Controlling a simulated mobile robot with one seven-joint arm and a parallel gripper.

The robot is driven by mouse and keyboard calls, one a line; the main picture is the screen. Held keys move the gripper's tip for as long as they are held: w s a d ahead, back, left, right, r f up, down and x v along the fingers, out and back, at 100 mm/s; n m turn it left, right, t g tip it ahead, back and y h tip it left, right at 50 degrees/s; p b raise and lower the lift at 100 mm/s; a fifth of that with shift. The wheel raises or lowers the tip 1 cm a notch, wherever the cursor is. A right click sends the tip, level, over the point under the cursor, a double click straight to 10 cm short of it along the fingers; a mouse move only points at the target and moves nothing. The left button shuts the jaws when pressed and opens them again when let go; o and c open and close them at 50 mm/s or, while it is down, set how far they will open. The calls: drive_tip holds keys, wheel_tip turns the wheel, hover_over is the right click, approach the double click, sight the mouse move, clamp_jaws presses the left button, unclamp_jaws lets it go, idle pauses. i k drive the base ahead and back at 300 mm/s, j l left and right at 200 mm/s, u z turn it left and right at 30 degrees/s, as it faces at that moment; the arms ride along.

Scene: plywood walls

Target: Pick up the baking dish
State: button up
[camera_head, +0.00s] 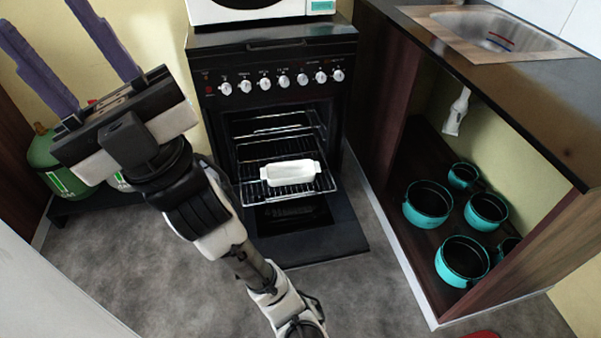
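The white baking dish (291,172) is a small rectangular dish with a handle at each end. It rests on a pulled-out wire rack (318,183) of the black oven (268,98), whose door (318,238) is folded down. My gripper (56,42) is raised at the upper left, well away from the dish and pointing up and away from the oven. Its two purple fingers are spread wide apart with nothing between them. The dish is in full view.
A white appliance (258,10) stands on the stove. At right, a counter with a sink (492,30) overhangs an open cabinet holding several teal pots (428,203). A green gas cylinder (52,165) stands at left. Grey floor (190,290) is clear in front of the oven.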

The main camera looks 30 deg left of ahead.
sight(302, 171)
drive_tip(key=j+z, duration=0.1)
drive_tip(key=j, duration=0.25)
drive_tip(key=k+j+z, duration=0.15)
drive_tip(key=j, duration=0.15)
drive_tip(key=k+j+z, duration=0.1)
drive_tip(key=j, duration=0.25)
drive_tip(key=k+j, duration=0.1)
drive_tip(key=j, duration=0.3)
drive_tip(key=k+j+z, duration=0.1)
drive_tip(key=j, duration=0.3)
drive_tip(key=k+j, duration=0.15)
drive_tip(key=j, duration=0.25)
drive_tip(key=k+j, duration=0.15)
drive_tip(key=j, duration=0.25)
drive_tip(key=k+j+z, duration=0.1)
drive_tip(key=j, duration=0.3)
drive_tip(key=i+j, duration=0.15)
drive_tip(key=j, duration=0.2)
drive_tip(key=i+j, duration=0.15)
drive_tip(key=j, duration=0.2)
drive_tip(key=i, duration=0.95)
